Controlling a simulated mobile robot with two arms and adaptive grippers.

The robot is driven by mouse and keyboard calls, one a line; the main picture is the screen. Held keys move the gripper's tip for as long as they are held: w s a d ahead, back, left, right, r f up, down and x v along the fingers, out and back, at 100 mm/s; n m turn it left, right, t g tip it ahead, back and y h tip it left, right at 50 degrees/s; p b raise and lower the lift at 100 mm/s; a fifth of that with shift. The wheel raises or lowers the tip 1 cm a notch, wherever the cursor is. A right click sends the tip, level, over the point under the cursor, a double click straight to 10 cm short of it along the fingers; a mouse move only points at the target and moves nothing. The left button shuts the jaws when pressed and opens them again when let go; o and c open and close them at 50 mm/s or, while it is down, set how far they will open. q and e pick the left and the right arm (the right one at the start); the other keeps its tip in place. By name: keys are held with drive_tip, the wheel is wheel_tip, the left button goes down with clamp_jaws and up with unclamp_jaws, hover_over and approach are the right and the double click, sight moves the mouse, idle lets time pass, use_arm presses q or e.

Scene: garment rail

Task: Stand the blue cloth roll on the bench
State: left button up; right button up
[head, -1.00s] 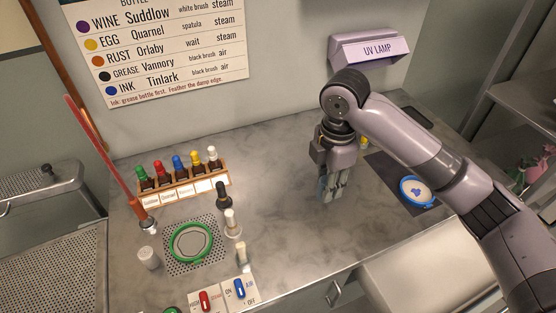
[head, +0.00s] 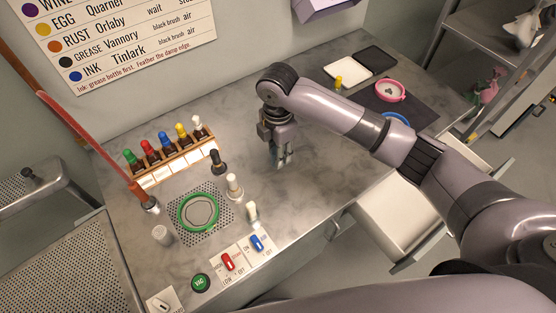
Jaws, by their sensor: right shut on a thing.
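My right gripper (head: 281,160) points down over the middle of the grey marble bench (head: 325,130), right of the small bottles. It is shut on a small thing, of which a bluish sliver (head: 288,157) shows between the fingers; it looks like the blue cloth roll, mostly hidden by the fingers. Whether its lower end touches the bench I cannot tell. No other blue cloth roll shows on the bench. My left gripper is not in view.
A rack of dropper bottles (head: 175,160), a green ring (head: 198,212) on a perforated plate and loose small bottles (head: 234,186) stand to the left. An open drawer (head: 400,215) juts from the front.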

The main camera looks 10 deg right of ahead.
drive_tip(key=shift+f, duration=0.9)
wheel_tip(320, 180, down, 4)
drive_tip(key=shift+f+p, duration=0.2)
drive_tip(key=shift+p, duration=0.2)
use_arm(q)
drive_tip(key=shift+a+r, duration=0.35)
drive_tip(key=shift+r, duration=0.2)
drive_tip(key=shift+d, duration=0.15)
use_arm(e)
drive_tip(key=shift+f, duration=0.1)
drive_tip(key=o, duration=0.8)
use_arm(q)
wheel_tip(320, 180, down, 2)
drive_tip(key=shift+b, duration=1)
use_arm(e)
wheel_tip(320, 180, up, 12)
drive_tip(key=shift+r, duration=0.15)
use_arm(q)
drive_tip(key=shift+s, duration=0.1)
use_arm(e)
drive_tip(key=shift+s, duration=0.1)
